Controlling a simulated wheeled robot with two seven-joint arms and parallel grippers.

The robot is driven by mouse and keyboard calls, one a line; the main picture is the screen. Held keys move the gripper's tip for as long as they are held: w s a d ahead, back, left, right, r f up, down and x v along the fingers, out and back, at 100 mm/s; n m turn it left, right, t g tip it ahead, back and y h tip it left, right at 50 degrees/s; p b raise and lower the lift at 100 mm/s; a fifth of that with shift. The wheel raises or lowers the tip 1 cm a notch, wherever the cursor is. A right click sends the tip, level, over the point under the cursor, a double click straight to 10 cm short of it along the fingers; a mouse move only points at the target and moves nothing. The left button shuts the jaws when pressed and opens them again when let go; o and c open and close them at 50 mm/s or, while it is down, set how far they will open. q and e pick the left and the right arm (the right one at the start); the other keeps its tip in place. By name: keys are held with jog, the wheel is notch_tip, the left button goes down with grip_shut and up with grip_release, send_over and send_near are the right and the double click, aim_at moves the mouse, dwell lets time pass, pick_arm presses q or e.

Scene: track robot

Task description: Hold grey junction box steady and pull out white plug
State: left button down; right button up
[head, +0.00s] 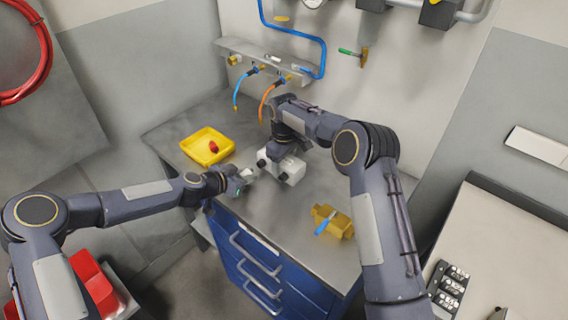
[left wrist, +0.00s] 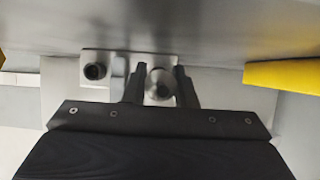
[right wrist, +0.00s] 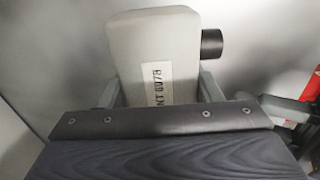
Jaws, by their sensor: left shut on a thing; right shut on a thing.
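The grey junction box (head: 293,167) stands on the grey worktop, with black round fittings on its near side. My right gripper (head: 281,151) is shut on it from above; in the right wrist view the box (right wrist: 155,50) sits between the fingers, with a printed label and a black fitting. My left gripper (head: 244,176) is shut on the white plug (head: 247,172) beside the box's near-left side. In the left wrist view the plug (left wrist: 160,84) is a pale round body between the fingers, next to a dark fitting. I cannot tell whether the plug is still seated.
A yellow tray (head: 207,159) with a red item stands left on the worktop. A yellow block (head: 341,226) with a blue-handled tool lies at the front right. Blue and orange hoses (head: 266,103) hang from the wall rail behind. Blue drawers (head: 257,259) are below the worktop.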

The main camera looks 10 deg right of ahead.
pick_arm(q)
jog(key=shift+r, duration=3.75)
pick_arm(e)
jog(key=o, duration=1.2)
jog(key=shift+c, duration=0.2)
